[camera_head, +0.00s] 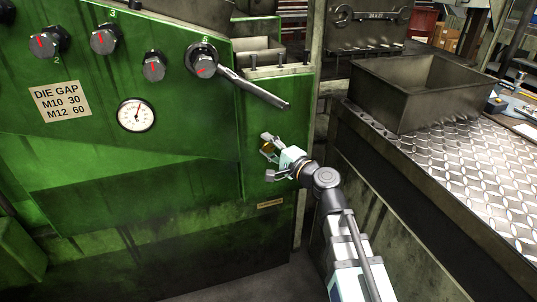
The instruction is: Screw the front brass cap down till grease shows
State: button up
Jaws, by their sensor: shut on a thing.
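A small brass cap (268,148) shows on the right part of the green machine's front face, low down below the lever. My gripper (270,151) is at the cap, with its fingers shut on it. The fingers and the pale gripper body hide much of the cap. At this size I cannot make out any grease or the cap's thread.
A long lever (252,89) juts out to the right above my gripper. Several knobs and a round gauge (136,115) are on the green panel (190,140). An open metal bin (420,92) stands on the tread plate (470,150) at right.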

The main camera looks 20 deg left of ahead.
aim_at(272, 148)
jog(key=shift+w+m+b, duration=0.1)
jog(key=shift+m+b, duration=0.3)
jog(key=shift+m, duration=0.2)
jog(key=o, duration=1.1)
jog(key=shift+o, duration=0.2)
jog(key=v, duration=0.7)
jog(key=shift+d, duration=0.2)
jog(key=shift+f, duration=0.1)
